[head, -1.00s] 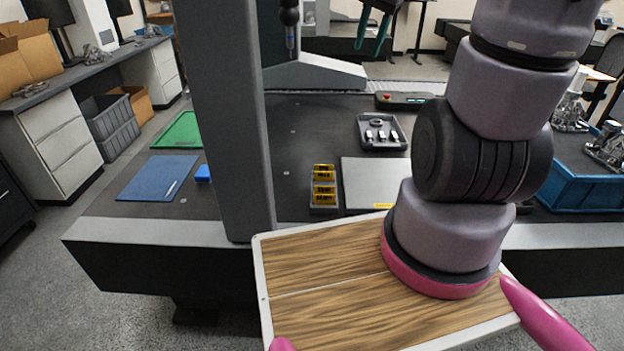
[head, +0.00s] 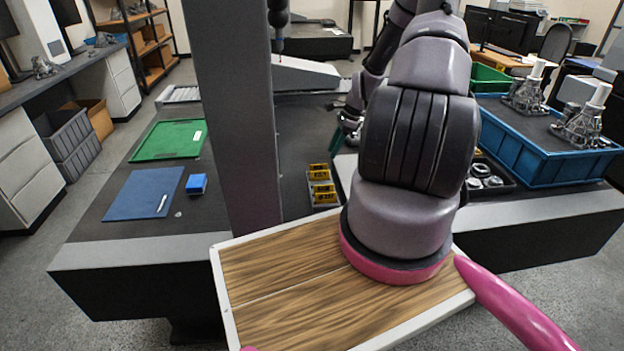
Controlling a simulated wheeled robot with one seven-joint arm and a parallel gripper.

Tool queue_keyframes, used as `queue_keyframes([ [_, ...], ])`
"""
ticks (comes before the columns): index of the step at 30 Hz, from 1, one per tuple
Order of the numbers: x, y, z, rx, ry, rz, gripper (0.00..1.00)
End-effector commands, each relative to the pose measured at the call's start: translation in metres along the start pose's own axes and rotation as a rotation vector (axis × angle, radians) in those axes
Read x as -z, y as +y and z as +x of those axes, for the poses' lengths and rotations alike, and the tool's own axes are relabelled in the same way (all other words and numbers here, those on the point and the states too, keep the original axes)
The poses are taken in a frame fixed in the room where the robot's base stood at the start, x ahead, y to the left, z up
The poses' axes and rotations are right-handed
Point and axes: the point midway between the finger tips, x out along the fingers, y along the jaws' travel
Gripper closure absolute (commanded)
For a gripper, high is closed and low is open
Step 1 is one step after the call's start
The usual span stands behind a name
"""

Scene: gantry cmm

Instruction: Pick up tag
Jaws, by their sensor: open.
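Several yellow tags (head: 320,188) with dark printing stand in rows in a small grey holder (head: 309,192) on the dark table, just right of the grey column. My gripper (head: 343,139), with dark green fingers, is open beyond the tags and slightly to their right, low over the table. It looks empty and apart from the tags. My arm hides part of the gripper and of the table to its right.
A grey column (head: 233,110) rises just left of the tags. A blue mat (head: 145,193), a blue block (head: 196,184) and a green tray (head: 168,139) lie farther left. A blue bin (head: 540,150) with metal parts and a dark tray of rings (head: 488,178) are at right.

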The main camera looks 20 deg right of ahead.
Motion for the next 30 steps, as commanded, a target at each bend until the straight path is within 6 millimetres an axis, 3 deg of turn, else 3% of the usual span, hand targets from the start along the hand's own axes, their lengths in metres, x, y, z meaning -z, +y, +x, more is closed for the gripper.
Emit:
queue_keyframes([
  [9, 0.002, 0.0, 0.046, -0.004, -0.01, 0.019, 0.59],
  [17, 0.002, -0.002, 0.067, -0.002, -0.009, 0.017, 0.59],
  [24, 0.0, -0.007, 0.103, -0.004, -0.009, 0.017, 0.59],
  [30, 0.0, -0.008, 0.114, -0.001, -0.008, 0.018, 0.59],
])
